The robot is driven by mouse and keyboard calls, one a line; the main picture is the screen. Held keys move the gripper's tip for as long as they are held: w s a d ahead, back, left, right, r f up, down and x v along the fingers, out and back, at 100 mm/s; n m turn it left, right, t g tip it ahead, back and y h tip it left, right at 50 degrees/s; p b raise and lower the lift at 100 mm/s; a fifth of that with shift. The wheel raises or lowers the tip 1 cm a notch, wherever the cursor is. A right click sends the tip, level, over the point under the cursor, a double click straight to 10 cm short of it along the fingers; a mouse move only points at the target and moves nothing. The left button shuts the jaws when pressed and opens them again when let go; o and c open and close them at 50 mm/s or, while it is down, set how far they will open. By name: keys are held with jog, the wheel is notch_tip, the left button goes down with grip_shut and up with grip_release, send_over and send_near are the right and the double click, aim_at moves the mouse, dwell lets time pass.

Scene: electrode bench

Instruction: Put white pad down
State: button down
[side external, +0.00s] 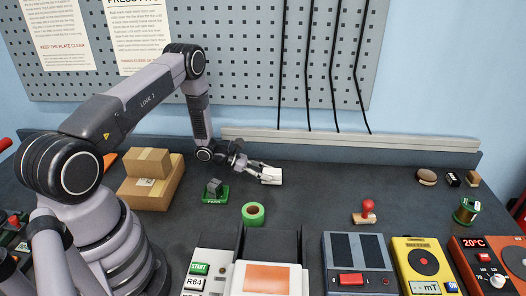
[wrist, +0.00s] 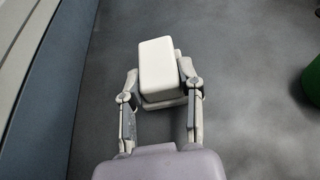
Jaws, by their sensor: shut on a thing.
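The white pad (side external: 271,176) is a small white block at the end of my gripper (side external: 261,173), over the dark bench towards the back. In the wrist view the white pad (wrist: 157,66) sits between the two fingers of my gripper (wrist: 160,90), which are shut on it. A lower light-coloured part shows just under the block in that view. I cannot tell whether the pad touches the bench or is held slightly above it.
A green tape roll (side external: 253,214) and a green stand with a grey block (side external: 215,191) are nearby. Cardboard boxes (side external: 150,180) stand at left. A red-knobbed stamp (side external: 366,211) lies to the right. Instruments (side external: 358,262) line the front. Bench between pad and stamp is clear.

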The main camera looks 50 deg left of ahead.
jog(key=shift+f, duration=0.4)
jog(key=shift+f, duration=0.1)
jog(key=c, duration=0.7)
grip_release()
